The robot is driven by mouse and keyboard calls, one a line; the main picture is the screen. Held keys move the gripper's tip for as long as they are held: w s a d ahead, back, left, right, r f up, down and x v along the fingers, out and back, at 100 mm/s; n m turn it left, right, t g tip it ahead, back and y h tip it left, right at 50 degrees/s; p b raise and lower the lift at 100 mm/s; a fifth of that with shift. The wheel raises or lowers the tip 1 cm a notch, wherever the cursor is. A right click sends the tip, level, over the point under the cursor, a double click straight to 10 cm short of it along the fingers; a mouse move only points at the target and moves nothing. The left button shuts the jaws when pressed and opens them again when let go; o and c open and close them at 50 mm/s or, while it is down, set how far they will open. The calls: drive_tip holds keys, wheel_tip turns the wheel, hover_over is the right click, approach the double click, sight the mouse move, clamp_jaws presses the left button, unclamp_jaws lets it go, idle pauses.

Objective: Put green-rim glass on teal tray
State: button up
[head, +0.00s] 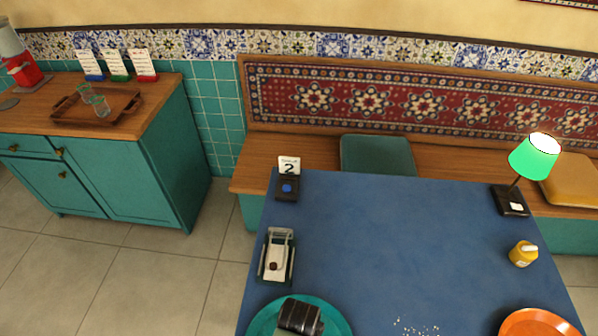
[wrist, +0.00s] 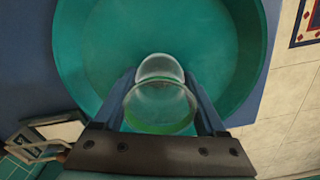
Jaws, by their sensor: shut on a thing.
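My gripper (wrist: 161,88) is shut on a clear glass with a green rim (wrist: 160,108) in the wrist view, with one finger on each side of it. The glass is over the round teal tray (wrist: 95,50), whose raised rim curves around it. I cannot tell whether the glass touches the tray. In the head view the teal tray (head: 338,321) lies on the blue table at the bottom edge, partly cut off. The dark end of my arm covers its middle there and hides the glass.
The blue table (head: 400,235) holds a napkin or bill holder (head: 277,256), a number 2 stand (head: 288,181), a green lamp (head: 534,158), a yellow bottle (head: 522,254) and an orange plate (head: 540,322). On the counter, a wooden tray (head: 72,116) holds more glasses (head: 100,107).

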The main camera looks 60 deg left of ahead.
drive_tip(key=shift+f, duration=0.2)
drive_tip(key=o, duration=1.4)
drive_tip(key=shift+r, duration=0.15)
